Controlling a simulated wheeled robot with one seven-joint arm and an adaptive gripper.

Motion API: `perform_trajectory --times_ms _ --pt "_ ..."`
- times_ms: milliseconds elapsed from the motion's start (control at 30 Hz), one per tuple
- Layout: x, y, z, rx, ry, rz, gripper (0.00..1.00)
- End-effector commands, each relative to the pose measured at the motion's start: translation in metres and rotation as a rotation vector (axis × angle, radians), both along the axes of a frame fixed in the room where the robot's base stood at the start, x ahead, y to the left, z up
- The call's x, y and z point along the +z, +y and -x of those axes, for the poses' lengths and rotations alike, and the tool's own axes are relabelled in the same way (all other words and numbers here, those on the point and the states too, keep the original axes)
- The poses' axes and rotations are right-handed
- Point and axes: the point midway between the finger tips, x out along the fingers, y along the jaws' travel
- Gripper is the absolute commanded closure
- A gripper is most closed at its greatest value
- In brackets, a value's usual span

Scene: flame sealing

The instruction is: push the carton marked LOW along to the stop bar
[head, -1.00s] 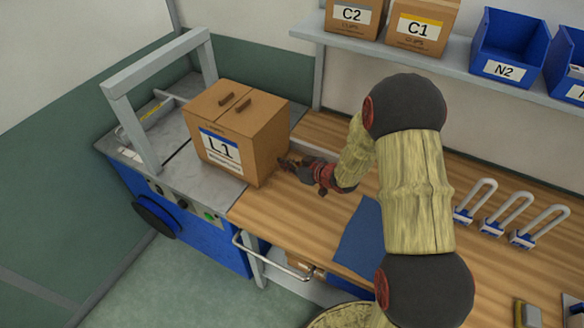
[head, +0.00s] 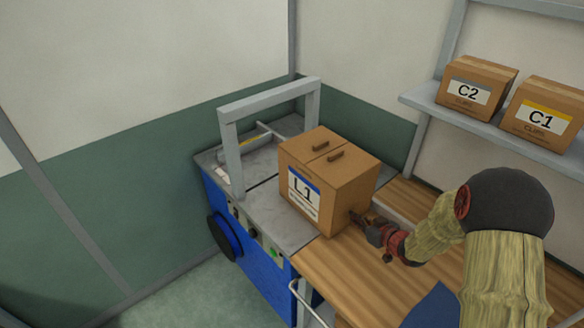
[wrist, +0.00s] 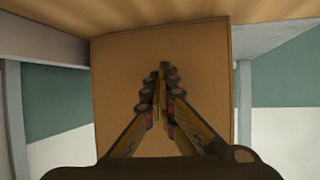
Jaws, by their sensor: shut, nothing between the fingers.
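A brown carton (head: 318,195) carries a white label with a blue band reading L1; I cannot read the word LOW on it. It stands upright, mostly on the grey machine bed beside the wooden bench. My gripper (head: 355,218) is shut and empty, low at the carton's right side, its fingertips at or very near that face. In the wrist view the carton's plain face (wrist: 205,60) fills the middle behind the closed fingertips (wrist: 163,70); contact is not clear. A grey bar (head: 275,131) lies past the arch, perhaps the stop bar.
A grey arch (head: 230,150) spans the machine bed left of the carton. The blue machine (head: 255,268) has knobs and a green button in front. The wooden bench (head: 350,270) lies right of the carton. Cartons C2 (head: 468,92) and C1 (head: 540,118) stand on a shelf.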

Motion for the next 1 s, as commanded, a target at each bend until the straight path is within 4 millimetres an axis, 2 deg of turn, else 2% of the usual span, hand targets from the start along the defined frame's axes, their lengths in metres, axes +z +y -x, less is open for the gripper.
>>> perform_trajectory --times_ms 1000 --pt "0.001 0.045 -0.048 0.002 -0.003 0.0 1.0"
